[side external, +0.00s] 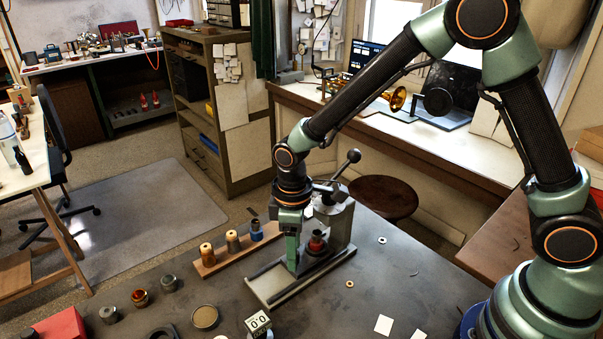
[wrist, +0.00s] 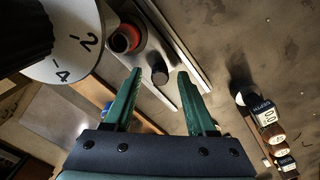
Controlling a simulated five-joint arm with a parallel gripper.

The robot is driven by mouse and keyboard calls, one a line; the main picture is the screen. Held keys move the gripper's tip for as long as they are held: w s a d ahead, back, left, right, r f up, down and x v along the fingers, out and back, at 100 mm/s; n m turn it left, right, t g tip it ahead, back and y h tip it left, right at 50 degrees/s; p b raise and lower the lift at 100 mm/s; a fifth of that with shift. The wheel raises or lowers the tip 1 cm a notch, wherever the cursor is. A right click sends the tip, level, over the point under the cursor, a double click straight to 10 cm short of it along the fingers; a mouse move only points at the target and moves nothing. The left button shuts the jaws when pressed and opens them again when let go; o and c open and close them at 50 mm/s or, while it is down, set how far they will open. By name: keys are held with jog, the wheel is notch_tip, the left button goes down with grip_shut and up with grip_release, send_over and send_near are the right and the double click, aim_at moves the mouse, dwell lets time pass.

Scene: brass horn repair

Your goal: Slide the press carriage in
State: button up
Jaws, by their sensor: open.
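The carriage carries a dark cup with a red ring (side external: 317,241), which sits close under the press head. The red-ringed cup (wrist: 122,38) also shows in the wrist view, beside a short black knob (wrist: 158,70). My gripper (side external: 291,268) points down over the front part of the base. In the wrist view my gripper (wrist: 156,85) is open, and the knob appears between its fingertips. Contact with the knob cannot be told.
A wooden rack (side external: 222,259) with several labelled pieces stands left of the press. A white readout block (side external: 258,322) and a round tin (side external: 205,317) are near the front. A white numbered dial (wrist: 72,48) is close to my gripper. The bench to the right is mostly clear.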

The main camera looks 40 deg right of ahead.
jog(key=shift+f, duration=0.3)
grip_shut()
dwell(1.3)
